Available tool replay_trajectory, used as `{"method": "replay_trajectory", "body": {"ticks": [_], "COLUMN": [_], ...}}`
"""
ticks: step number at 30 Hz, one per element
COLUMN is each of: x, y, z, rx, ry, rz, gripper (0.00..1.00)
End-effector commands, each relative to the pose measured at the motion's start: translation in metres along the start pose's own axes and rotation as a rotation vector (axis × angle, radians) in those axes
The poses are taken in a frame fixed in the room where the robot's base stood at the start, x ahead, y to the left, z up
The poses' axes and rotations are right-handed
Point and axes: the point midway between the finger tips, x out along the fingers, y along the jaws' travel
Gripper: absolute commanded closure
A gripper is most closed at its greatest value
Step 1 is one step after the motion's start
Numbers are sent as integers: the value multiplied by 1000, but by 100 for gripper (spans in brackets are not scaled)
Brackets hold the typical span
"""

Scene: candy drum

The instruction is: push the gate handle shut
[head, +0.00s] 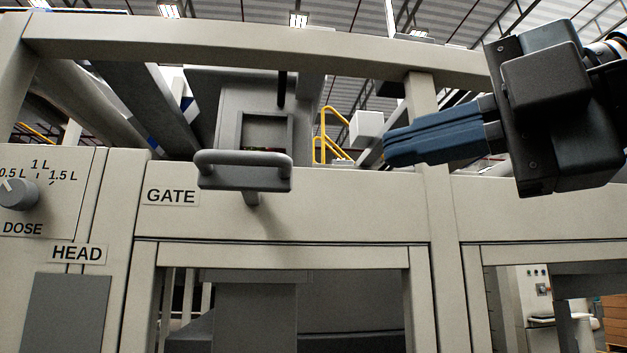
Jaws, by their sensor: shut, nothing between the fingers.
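The gate handle (244,158) is a grey bar handle in the head view, left of the middle. It stands out in front of the cream machine frame, just right of the GATE label (171,197). A short grey stem shows below it. My gripper (388,149) is at the right, with its blue fingers pointing left toward the handle. The fingers are together and hold nothing. A clear gap lies between the fingertips and the handle, and they do not touch.
A DOSE knob (17,194) sits on a panel at the far left, above a HEAD label (77,253). A cream upright post (436,200) stands below my fingers. A cream beam (250,45) crosses the top. Yellow railing (326,135) shows far behind.

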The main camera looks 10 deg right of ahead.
Motion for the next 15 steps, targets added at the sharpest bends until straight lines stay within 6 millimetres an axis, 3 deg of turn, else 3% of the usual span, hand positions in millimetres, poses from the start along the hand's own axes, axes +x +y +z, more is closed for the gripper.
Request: {"method": "replay_trajectory", "body": {"ticks": [5,15], "x": [6,45], "y": [2,6], "z": [0,0], "rx": [4,7], "ry": [2,3], "rz": [-1,-2], "gripper": [100,100]}}
